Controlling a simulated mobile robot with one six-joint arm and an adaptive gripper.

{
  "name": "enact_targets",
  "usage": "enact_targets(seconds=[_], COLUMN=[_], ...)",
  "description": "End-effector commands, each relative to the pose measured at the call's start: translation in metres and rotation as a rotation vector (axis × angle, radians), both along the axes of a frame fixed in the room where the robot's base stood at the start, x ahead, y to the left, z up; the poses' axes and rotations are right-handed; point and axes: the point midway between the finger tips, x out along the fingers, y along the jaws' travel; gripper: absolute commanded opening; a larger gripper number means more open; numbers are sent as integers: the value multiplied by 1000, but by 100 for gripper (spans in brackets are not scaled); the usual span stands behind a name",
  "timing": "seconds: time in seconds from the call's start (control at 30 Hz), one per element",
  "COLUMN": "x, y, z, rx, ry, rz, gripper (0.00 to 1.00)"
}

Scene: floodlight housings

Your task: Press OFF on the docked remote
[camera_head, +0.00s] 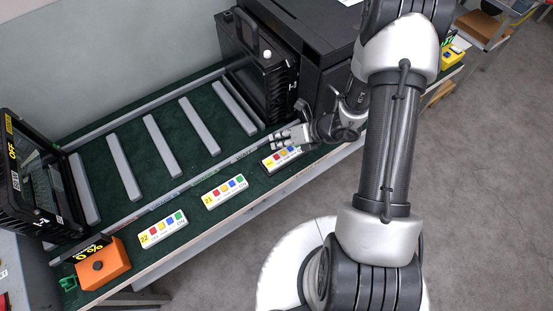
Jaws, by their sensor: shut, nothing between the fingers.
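Three white remotes with coloured buttons lie in a row along the front strip of the green bench: the one labelled 22 (162,230), the one labelled 21 (225,192) and a third remote (281,159) further right. The third has a yellow tag, partly hidden. My gripper (279,135) is shut and empty, close to the far side of the third remote. I cannot tell whether it touches that remote. The button lettering is too small to read, and I cannot tell which remote is the docked one.
Black floodlight housings stand at the left (18,185) and at the back (265,70). Grey bars (160,146) lie across the green bench between them. An orange box (104,264) with a black knob sits at the near left corner. A yellow box (452,54) is at the far right end.

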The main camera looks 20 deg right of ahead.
Motion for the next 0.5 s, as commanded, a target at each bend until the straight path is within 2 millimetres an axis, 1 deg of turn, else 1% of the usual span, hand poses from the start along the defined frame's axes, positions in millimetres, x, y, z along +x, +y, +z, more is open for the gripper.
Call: enact_targets(seconds=[0.03, 0.2, 0.33, 0.5], x=[0, 0, 0, 0], y=[0, 0, 0, 0], z=[-13, -34, -41, -41], rx=[0, 0, 0, 0], ry=[0, 0, -1, -1], rz=[0, 0, 0, 0], gripper=[0, 0, 0, 0])
